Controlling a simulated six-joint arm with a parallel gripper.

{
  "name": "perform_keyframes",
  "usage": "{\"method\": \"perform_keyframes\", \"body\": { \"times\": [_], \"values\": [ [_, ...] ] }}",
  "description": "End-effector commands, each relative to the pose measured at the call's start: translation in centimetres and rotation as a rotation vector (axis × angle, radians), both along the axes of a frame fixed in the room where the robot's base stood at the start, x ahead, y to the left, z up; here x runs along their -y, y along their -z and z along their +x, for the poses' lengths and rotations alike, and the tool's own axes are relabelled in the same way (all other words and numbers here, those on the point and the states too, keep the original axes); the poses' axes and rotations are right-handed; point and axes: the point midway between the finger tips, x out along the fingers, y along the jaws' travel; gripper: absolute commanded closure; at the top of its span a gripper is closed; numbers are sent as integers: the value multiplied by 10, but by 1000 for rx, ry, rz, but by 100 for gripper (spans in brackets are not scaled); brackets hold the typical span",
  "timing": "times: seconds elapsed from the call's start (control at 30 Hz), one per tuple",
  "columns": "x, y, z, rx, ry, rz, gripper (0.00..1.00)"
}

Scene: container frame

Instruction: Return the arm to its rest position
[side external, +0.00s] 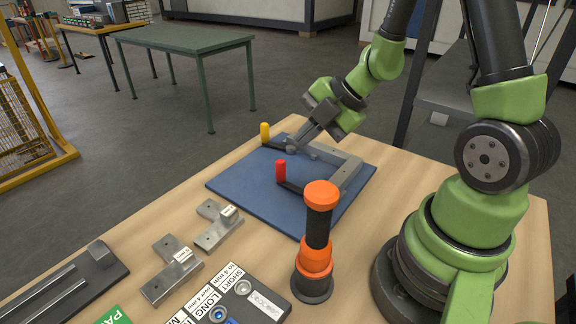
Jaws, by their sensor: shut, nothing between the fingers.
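My gripper (294,147) is at the end of my green and dark grey arm, reaching in from the upper right. Its fingers point down and to the left, and they are shut with nothing between them. The fingertips are over or beside the far part of a grey metal frame (347,178) on a blue mat (240,187). I cannot tell whether they touch it. A yellow peg (265,132) stands upright just left of the fingertips. A red peg (281,171) stands nearer the camera. The arm partly hides the frame's far side.
An orange and black post (318,235) stands in front of the mat, near my base. Metal brackets (172,268), a labelled dark box (240,300) and a rod holder (62,285) lie at the front left. A green table (185,40) stands behind on open floor.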

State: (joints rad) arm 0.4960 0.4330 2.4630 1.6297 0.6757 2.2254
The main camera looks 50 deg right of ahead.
Motion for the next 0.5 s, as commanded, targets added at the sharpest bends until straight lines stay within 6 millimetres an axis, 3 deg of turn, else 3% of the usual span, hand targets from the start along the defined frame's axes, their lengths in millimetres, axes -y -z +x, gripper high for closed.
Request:
{"method": "perform_keyframes", "body": {
  "times": [0.17, 0.3, 0.5],
  "values": [
    [-46, -61, -9, 384, -820, -461, 100],
    [-75, -98, -35, 703, -1510, -901, 100],
    [-90, -132, -83, 1054, -2453, -1573, 100]
  ]
}}
